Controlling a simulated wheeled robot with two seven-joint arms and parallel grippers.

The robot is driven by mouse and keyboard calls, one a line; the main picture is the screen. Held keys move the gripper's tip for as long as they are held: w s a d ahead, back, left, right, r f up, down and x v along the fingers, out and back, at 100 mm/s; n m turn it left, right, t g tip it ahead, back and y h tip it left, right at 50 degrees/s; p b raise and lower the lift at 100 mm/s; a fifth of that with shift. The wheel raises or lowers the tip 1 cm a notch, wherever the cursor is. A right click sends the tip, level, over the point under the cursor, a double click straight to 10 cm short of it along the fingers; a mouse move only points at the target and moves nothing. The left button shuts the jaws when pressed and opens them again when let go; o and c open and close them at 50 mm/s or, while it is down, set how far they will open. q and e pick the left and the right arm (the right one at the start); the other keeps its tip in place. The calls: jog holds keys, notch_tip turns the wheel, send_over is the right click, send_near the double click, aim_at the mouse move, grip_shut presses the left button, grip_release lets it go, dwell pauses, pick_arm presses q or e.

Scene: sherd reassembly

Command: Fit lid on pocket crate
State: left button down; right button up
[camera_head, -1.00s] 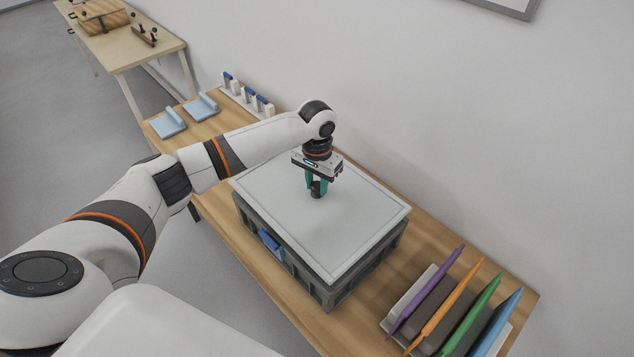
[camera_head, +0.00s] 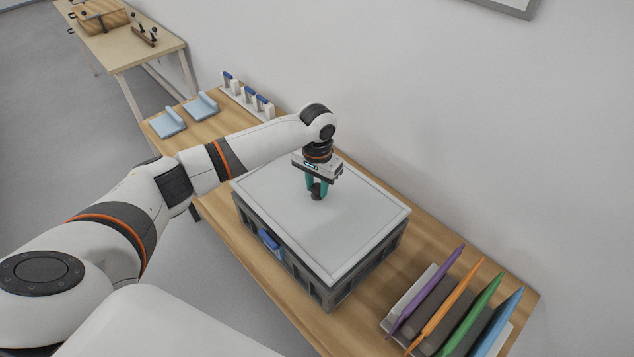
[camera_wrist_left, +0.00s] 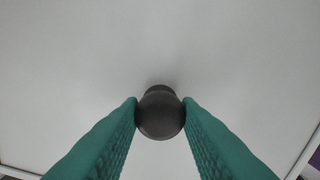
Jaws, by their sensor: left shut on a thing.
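The light grey lid (camera_head: 340,231) lies over the top of the dark grey pocket crate (camera_head: 318,285) on the wooden table. Its edges line up closely with the crate's rim; I cannot tell whether it is fully seated. My left gripper (camera_head: 317,190) is above the middle of the lid, pointing down, with its teal fingers shut on the lid's dark round knob (camera_head: 317,195). In the left wrist view the knob (camera_wrist_left: 160,114) sits between the two fingertips, with the pale lid (camera_wrist_left: 160,45) filling the background. The crate's inside is hidden. My right gripper is not in view.
A rack with purple, orange, green and blue upright panels (camera_head: 455,310) stands at the right. Blue-grey pieces (camera_head: 185,115) and a row of blue-and-white items (camera_head: 248,97) stand at the table's far left. A blue latch (camera_head: 269,240) is on the crate's front.

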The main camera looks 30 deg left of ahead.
aim_at(317, 187)
pick_arm(q)
jog(key=shift+f, duration=0.7)
jog(key=shift+f, duration=0.1)
jog(key=shift+f, duration=0.3)
dwell(0.3)
jog(key=shift+f, duration=0.45)
jog(key=c, duration=1)
grip_release()
